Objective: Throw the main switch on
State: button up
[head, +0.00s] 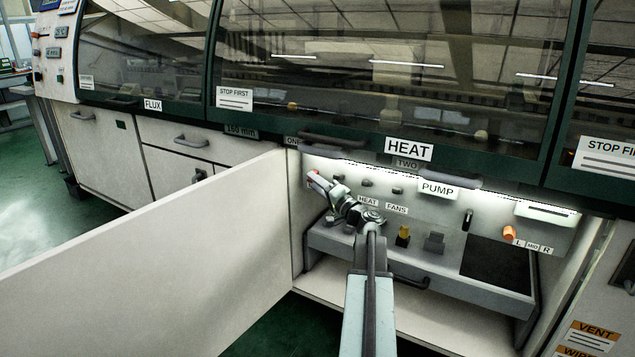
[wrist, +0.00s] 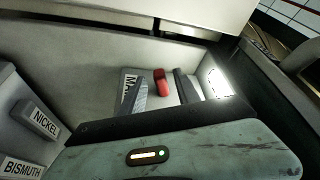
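The main switch has a red handle (wrist: 161,82) on a pale panel, beside a label (wrist: 126,82) of which only "MA" can be read; my left finger covers the rest. In the head view a small patch of the red handle (head: 313,173) shows at the end of my arm, at the left of the lit compartment. My gripper (wrist: 163,88) is open, with one dark finger on each side of the handle in the picture. I cannot tell whether the fingers touch it or how deep between them it lies. In the head view my gripper (head: 322,184) hides most of the switch.
An open white door (head: 150,260) stands left of my arm.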

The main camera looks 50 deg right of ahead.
jog(key=shift+w, duration=0.1)
grip_shut()
jog(key=shift+a+r+m+g+p, duration=0.1)
jog(key=shift+r+m+g+p, duration=0.4)
jog(key=shift+m+p, duration=0.9)
jog(key=shift+d+r+m+g+p, duration=0.1)
jog(key=shift+r+m+g+p, duration=0.45)
jog(key=shift+m+p, duration=0.8)
jog(key=shift+a+r+m+g+p, duration=0.1)
jog(key=shift+r+m+g+p, duration=0.5)
jog(key=shift+p, duration=1.25)
jog(key=shift+m, duration=0.55)
grip_release()
